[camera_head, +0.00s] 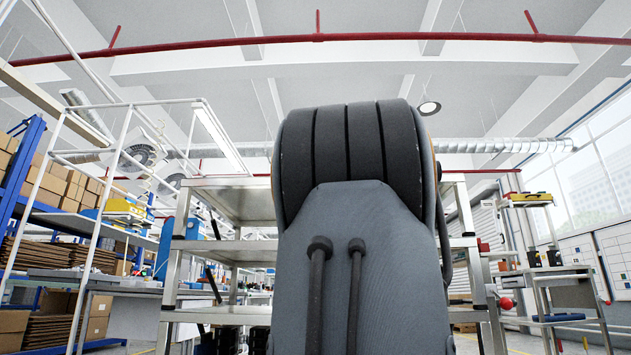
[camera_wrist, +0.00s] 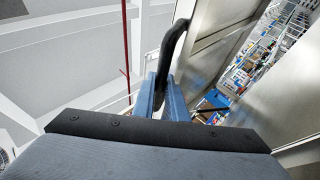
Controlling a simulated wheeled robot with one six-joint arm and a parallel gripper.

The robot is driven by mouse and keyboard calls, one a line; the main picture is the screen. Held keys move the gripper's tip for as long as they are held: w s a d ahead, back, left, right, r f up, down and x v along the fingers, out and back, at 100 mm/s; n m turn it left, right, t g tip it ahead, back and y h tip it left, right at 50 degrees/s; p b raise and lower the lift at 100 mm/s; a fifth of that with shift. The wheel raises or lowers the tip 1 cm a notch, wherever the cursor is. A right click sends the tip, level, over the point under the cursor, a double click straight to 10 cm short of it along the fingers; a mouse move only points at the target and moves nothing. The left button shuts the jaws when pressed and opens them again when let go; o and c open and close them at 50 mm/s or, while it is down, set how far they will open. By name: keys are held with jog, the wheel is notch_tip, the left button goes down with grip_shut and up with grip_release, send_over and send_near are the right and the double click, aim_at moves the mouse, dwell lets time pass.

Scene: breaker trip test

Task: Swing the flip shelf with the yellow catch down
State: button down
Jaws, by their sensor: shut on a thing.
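In the wrist view my gripper (camera_wrist: 166,88) has its two blue fingers closed around a black bar handle (camera_wrist: 176,48). The handle curves over to a silvery metal panel (camera_wrist: 218,28) on its right, which looks like part of a shelf. In the head view a metal rack (camera_head: 228,255) with several shelf levels stands behind my grey arm. My arm covers the middle of the rack and hides my gripper there. Black handles show on the rack's left side, one of them lower down (camera_head: 213,285). I cannot make out a yellow catch in either view.
A white frame (camera_head: 120,165) and a blue rack of cardboard boxes (camera_head: 62,185) stand at the left. A small workstation (camera_head: 548,275) stands at the right. A red pipe (camera_head: 318,38) runs overhead.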

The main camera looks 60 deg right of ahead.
jog(key=shift+w+d+f, duration=0.15)
jog(key=shift+f, duration=0.2)
jog(key=shift+w+d+f, duration=0.1)
jog(key=shift+f, duration=0.25)
jog(key=c, duration=2)
grip_release()
jog(key=shift+c, duration=0.2)
jog(key=p+v, duration=0.2)
jog(key=v, duration=0.5)
jog(key=shift+s+a, duration=0.3)
jog(key=shift+s, duration=0.1)
